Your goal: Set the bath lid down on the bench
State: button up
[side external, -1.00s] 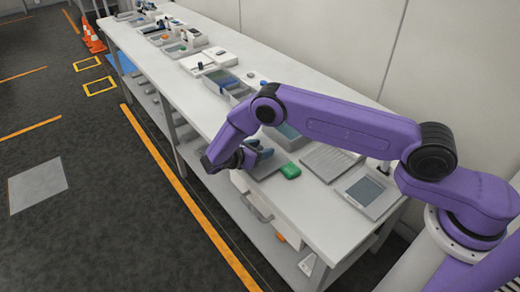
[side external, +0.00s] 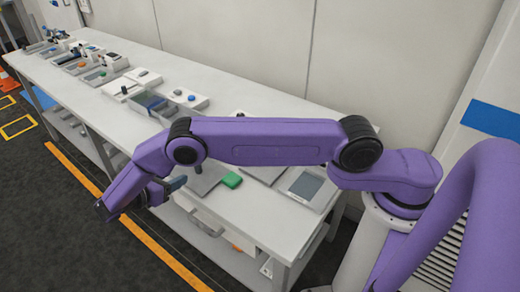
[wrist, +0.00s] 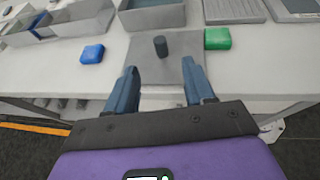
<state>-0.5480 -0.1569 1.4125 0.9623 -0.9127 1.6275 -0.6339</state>
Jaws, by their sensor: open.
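The bath lid (wrist: 180,65) is a flat grey plate with a dark upright knob (wrist: 161,46). It lies flat on the white bench (wrist: 55,72) near the front edge. In the side view the lid (side external: 208,176) is partly hidden by my arm. My gripper (wrist: 160,85) is open and empty, its two blue fingers spread apart. It is in front of the lid, with the knob beyond the fingertips and clear of them. In the side view my gripper (side external: 178,184) is at the bench's front edge.
An open grey box (wrist: 152,15) stands just behind the lid. A green block (wrist: 217,39) is close to its right and a blue block (wrist: 92,54) to its left. A flat device with a screen (side external: 306,186) stands farther right.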

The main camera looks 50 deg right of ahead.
jog(key=s+d+r+m+y, duration=0.3)
jog(key=s+r+y, duration=0.4)
jog(key=s+r, duration=0.7)
jog(key=s+d+r+m+y, duration=0.1)
jog(key=s+d+y, duration=0.1)
jog(key=s+d, duration=0.2)
jog(key=s+d+r+m+g+y, duration=0.1)
jog(key=s+d, duration=0.3)
jog(key=s, duration=0.6)
jog(key=s+d+r+m+y, duration=0.2)
jog(key=s+d+y, duration=0.1)
jog(key=s, duration=0.5)
jog(key=shift+d+g+y, duration=0.3)
jog(key=shift+d+g, duration=0.1)
jog(key=shift+d, duration=0.5)
